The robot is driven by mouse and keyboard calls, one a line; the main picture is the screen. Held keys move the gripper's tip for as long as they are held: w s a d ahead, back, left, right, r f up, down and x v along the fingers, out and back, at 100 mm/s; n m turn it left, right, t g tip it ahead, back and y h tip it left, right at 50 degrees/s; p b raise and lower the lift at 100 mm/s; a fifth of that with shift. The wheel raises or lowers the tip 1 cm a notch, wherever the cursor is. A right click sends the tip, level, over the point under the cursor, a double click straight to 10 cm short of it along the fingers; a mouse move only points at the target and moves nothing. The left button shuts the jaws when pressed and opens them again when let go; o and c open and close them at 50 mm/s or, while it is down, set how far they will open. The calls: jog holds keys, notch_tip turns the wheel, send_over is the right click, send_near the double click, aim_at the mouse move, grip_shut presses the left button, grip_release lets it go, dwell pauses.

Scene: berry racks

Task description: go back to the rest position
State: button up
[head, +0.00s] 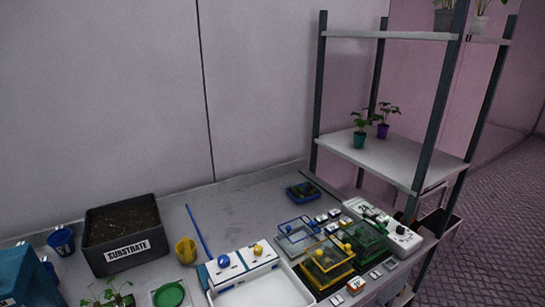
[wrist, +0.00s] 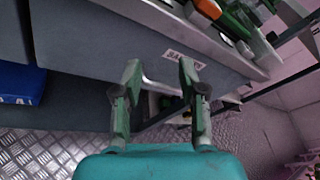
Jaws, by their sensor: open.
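My gripper (wrist: 160,75) shows in the wrist view, with its two green-grey fingers apart and nothing between them. Beyond the fingers is the grey front of a bench (wrist: 110,55) with a small white label (wrist: 183,60). The gripper is clear of the bench front as far as I can see. The head view does not show the gripper.
In the head view the bench top holds a substrate box (head: 121,222), a blue rod (head: 198,232), a yellow cup (head: 186,250), a white tray (head: 262,292) and clear-lidded boxes (head: 327,268). A shelf rack (head: 400,160) with potted plants stands at right. Patterned floor (wrist: 40,150) lies below the bench.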

jog(key=s+a+f+n+g+h, duration=0.1)
jog(key=s+f+n+h, duration=0.3)
jog(key=s, duration=0.6)
jog(key=s+a+f+n, duration=0.2)
jog(key=s+n, duration=0.5)
jog(key=s, duration=0.2)
jog(key=s+r+n, duration=0.4)
jog(key=s+n, duration=0.3)
jog(key=s, duration=0.1)
jog(key=s+a+r+n, duration=0.1)
jog(key=s+r+n, duration=0.4)
jog(key=s+n, duration=0.2)
jog(key=shift+s+a+n, duration=0.15)
jog(key=shift+s+n, duration=0.25)
jog(key=shift+n, duration=0.1)
dwell(0.4)
